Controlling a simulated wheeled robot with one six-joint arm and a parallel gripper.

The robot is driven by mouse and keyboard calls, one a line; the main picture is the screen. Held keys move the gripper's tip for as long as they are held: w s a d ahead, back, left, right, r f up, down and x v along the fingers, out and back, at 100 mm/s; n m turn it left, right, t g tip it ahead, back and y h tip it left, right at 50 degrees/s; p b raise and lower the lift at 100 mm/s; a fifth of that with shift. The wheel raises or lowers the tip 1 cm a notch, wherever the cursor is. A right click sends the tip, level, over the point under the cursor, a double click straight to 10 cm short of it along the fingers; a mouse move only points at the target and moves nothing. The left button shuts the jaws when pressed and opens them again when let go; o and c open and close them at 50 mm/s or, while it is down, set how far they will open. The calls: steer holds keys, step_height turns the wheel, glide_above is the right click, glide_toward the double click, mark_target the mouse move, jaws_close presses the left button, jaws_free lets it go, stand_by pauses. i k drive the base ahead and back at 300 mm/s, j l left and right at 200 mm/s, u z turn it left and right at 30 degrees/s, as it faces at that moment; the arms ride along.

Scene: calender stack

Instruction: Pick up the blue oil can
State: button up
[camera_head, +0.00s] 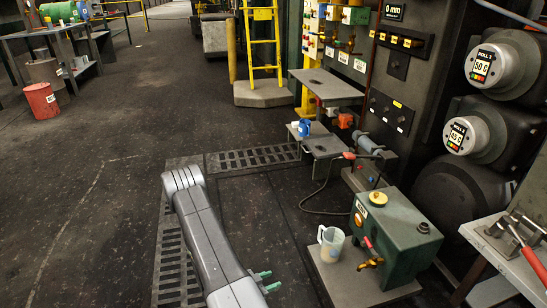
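A small blue object with a white part, which looks like the blue oil can (304,128), sits on a low grey shelf (322,145) near the middle of the head view, beside the machine. It is too small to make out its spout or handle. My grey arm reaches up from the bottom of the view and folds back. Two green fingertips, which look like those of my gripper (268,281), show at the lower middle, pointing right. They are apart with nothing between them. The gripper is well in front of the can, with bare floor between. The gripper's body is mostly hidden.
A green tank (393,236) and a clear jug (331,244) stand on a low plate at the right front. A grey plate (326,84) sits above and behind the can. A yellow ladder (263,45) stands behind.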

mark_target(304, 126)
steer(key=i+j+z, duration=0.1)
steer(key=i+j, duration=1.25)
steer(key=i, duration=0.15)
steer(key=i+z, duration=0.15)
steer(key=i, duration=1.55)
steer(key=i+l, duration=0.6)
steer(key=l, duration=0.25)
steer(key=i+l, duration=0.3)
steer(key=l+z, duration=0.05)
steer(key=l, duration=0.1)
